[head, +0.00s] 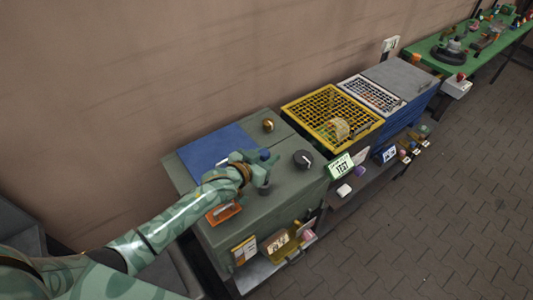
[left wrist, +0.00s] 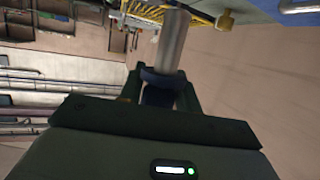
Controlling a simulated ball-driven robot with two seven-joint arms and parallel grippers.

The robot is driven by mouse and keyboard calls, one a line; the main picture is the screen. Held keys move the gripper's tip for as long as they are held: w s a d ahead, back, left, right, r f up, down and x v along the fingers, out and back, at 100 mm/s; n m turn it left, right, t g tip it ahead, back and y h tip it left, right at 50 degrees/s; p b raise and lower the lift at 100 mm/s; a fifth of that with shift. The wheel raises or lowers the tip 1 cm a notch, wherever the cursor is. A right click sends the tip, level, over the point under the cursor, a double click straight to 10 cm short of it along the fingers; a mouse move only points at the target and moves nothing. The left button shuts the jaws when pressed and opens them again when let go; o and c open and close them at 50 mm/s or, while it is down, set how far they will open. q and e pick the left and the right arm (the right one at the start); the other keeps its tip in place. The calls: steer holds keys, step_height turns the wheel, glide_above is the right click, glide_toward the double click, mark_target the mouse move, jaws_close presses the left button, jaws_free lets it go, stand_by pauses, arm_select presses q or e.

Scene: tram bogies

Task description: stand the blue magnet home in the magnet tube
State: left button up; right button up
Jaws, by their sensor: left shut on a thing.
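My left gripper (head: 258,168) is over the green cabinet top (head: 290,145), at the front right of the blue mat. A small blue piece (head: 264,155), which looks like the blue magnet, shows at its fingers. In the left wrist view my left gripper (left wrist: 163,95) is shut on the blue magnet (left wrist: 162,78). A plain grey cylinder (left wrist: 174,42) runs on from the blue part, beyond the fingers; I cannot tell whether it is the magnet's body or the tube. A dark upright piece (head: 264,187) stands just below the gripper, perhaps the magnet tube. My right gripper is not in view.
A blue mat (head: 212,147) lies behind my arm. A brass knob (head: 268,125) and a black dial (head: 303,158) are on the cabinet top. An orange tray (head: 223,212) lies in front. A yellow grid crate (head: 300,107) stands to the right, beside a TEST sign (head: 341,166).

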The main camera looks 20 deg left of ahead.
arm_select(q)
steer(key=shift+r+p, duration=0.1)
steer(key=shift+p, duration=0.6)
stand_by(1.5)
steer(key=shift+f+b, duration=2.6)
steer(key=shift+f, duration=0.95)
steer(key=shift+r, duration=0.15)
steer(key=shift+r+p, duration=3.05)
steer(key=shift+p, duration=0.25)
